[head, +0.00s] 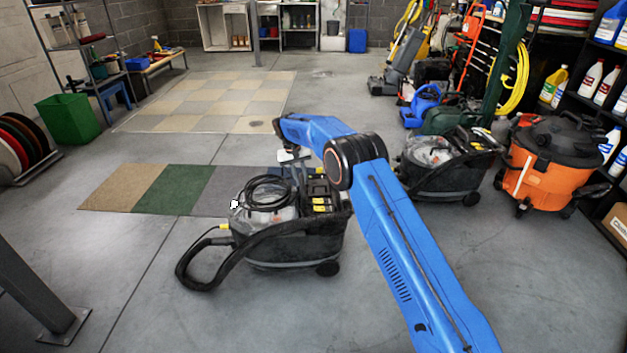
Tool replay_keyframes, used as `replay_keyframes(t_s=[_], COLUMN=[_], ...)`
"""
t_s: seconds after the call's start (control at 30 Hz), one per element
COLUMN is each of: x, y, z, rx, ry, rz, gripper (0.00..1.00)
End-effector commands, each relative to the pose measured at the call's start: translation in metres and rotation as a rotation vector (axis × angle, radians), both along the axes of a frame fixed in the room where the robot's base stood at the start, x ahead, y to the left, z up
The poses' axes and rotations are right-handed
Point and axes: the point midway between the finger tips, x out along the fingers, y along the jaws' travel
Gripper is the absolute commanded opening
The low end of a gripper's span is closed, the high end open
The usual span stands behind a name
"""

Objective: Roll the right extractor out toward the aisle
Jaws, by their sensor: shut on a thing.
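A near black carpet extractor (290,243) with a clear tank, a coiled black hose and yellow latches stands upright on the grey floor at the centre in the head view. Its thick hose loops onto the floor at its left. My blue arm reaches over it from the lower right. My gripper (290,157) is small and partly hidden at the top rear of this extractor, shut on what appears to be its handle (303,165); the exact contact is hard to see. A second, similar extractor (446,177) stands farther right beside the orange vacuum, apart from my gripper.
An orange shop vacuum (548,167) and bottle shelves line the right side. Coloured floor pads (172,190) lie left of and behind the near extractor. A grey post (45,295) stands at lower left. Open floor lies in front and at left.

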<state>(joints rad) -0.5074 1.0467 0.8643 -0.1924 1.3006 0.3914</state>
Motion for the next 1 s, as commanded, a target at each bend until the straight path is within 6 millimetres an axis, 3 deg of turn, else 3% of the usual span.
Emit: replay_keyframes(t_s=[0.2, 0.6, 0.63, 0.7, 1.0], x=[0.0, 0.0, 0.0, 0.0, 0.0], y=[0.015, 0.017, 0.017, 0.017, 0.017], z=[0.0, 0.001, 0.001, 0.001, 0.001], rx=[0.0, 0.0, 0.0, 0.0, 0.0], ry=[-0.002, -0.001, -0.001, -0.001, -0.001], rz=[0.0, -0.001, -0.001, -0.001, 0.0], gripper=[0.0, 0.0, 0.23, 0.38, 0.38])
